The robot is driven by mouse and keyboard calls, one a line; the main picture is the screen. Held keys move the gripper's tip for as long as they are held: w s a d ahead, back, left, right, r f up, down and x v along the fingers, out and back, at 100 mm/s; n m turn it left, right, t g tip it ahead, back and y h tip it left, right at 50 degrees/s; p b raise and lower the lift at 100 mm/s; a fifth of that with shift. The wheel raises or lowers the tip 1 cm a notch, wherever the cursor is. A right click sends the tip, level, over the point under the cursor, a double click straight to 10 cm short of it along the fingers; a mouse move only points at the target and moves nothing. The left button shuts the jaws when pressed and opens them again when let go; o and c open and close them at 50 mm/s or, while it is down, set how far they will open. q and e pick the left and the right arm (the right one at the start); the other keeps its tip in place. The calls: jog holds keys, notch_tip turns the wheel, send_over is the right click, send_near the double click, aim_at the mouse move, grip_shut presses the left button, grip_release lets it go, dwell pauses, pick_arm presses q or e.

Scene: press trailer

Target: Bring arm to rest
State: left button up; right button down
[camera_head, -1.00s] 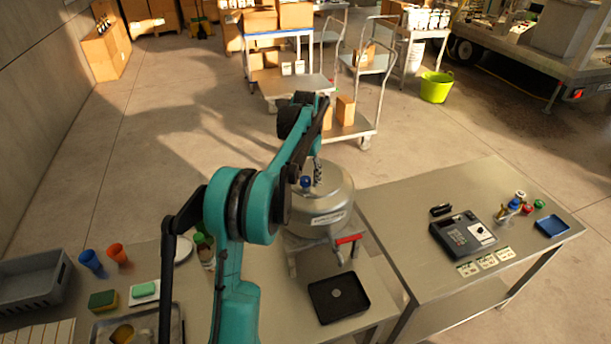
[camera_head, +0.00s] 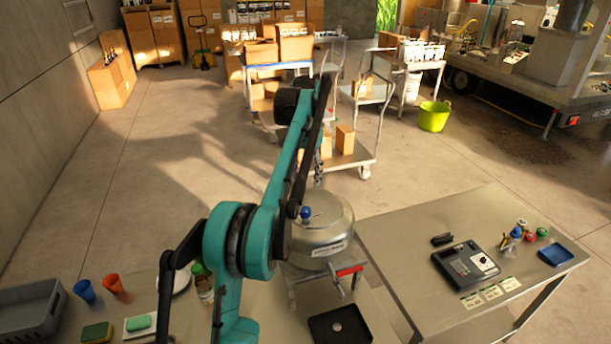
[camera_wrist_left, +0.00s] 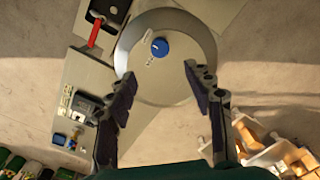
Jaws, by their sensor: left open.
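My left arm rises from the lower middle of the head view, teal and black, with its wrist high. My left gripper (camera_head: 319,172) hangs partly hidden behind the arm, above the silver tank. In the left wrist view its two fingers (camera_wrist_left: 160,92) are spread apart with nothing between them. The tank's round lid (camera_wrist_left: 192,50) with a blue knob (camera_wrist_left: 159,47) lies beyond the fingertips, apart from them. The tank (camera_head: 325,232) stands on the near table and has a red-handled lever (camera_head: 350,270). My right gripper is in neither view.
A black tray (camera_head: 355,325), orange cup (camera_head: 114,284), blue cup (camera_head: 84,290) and sponge (camera_head: 97,332) are on the near table. The right table (camera_head: 400,238) holds a card terminal (camera_head: 463,262) and blue tray (camera_head: 556,256). Trolleys and open floor lie beyond.

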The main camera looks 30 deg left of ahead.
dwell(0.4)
pick_arm(q)
jog(key=s+d+f+t+b, duration=0.3)
jog(key=s+d+f+b, duration=0.8)
jog(key=d+f+b, duration=0.15)
jog(key=s+d+f+t+b, duration=0.2)
jog(key=s+d+f+b, duration=0.2)
jog(key=s+f+b, duration=0.3)
jog(key=s+d+f+t+b, duration=0.2)
jog(key=s+d+f+b, duration=0.3)
jog(key=f, duration=1.3)
jog(key=s+b, duration=0.1)
jog(key=s, duration=0.3)
jog(key=shift+s+d+f+m+b, duration=0.2)
jog(key=shift+s+m+b, duration=0.15)
jog(key=shift+m+b, duration=0.05)
